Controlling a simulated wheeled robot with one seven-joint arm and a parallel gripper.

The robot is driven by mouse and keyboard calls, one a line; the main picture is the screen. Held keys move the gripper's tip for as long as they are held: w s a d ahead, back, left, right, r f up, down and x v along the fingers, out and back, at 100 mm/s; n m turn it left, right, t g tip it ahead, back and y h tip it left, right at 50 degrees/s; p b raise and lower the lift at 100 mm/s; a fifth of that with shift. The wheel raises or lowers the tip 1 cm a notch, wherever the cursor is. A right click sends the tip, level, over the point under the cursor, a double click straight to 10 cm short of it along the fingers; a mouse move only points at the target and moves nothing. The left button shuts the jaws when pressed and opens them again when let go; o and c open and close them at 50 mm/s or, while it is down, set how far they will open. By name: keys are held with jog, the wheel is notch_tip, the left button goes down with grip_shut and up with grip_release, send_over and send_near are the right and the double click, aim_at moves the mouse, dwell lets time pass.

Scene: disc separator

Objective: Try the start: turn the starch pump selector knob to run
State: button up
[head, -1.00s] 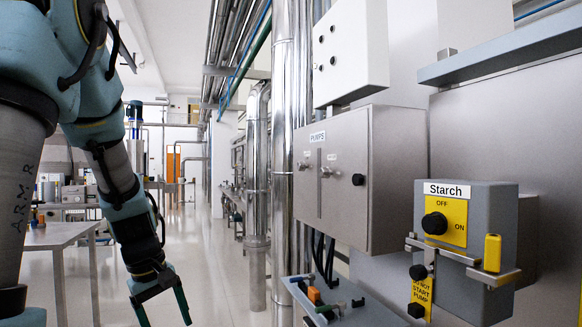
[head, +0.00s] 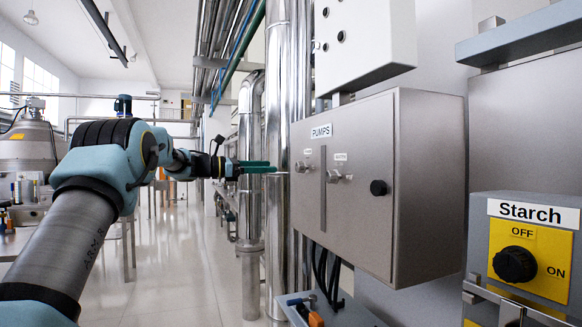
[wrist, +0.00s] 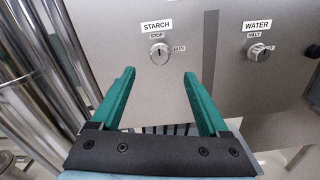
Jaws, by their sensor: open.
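The starch selector knob (head: 301,166) is a small metal knob on the front of the steel PUMPS cabinet (head: 352,215). In the wrist view the knob (wrist: 159,54) sits under a STARCH label, with STOP above it and a small, hard-to-read mark to its right. Its handle looks roughly upright, towards STOP. My gripper (head: 274,167) is level with the knob, just left of it in the head view. In the wrist view my gripper (wrist: 159,73) is open and empty, its green fingers apart below and either side of the knob, not touching it.
The water knob (wrist: 257,53) is right of the starch knob, with a black latch (head: 378,188) farther right. A grey Starch box (head: 525,245) with a black OFF/ON knob stands at the right. Shiny vertical pipes (head: 278,80) rise close beside the cabinet's left edge.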

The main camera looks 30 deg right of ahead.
aim_at(297, 167)
jog(key=d+p, duration=0.1)
jog(key=d, duration=0.2)
jog(key=d+p, duration=0.1)
jog(key=d, duration=0.2)
jog(key=s+d+p, duration=0.1)
jog(key=d, duration=0.2)
jog(key=shift+d, duration=0.25)
jog(key=shift+s, duration=0.1)
grip_shut()
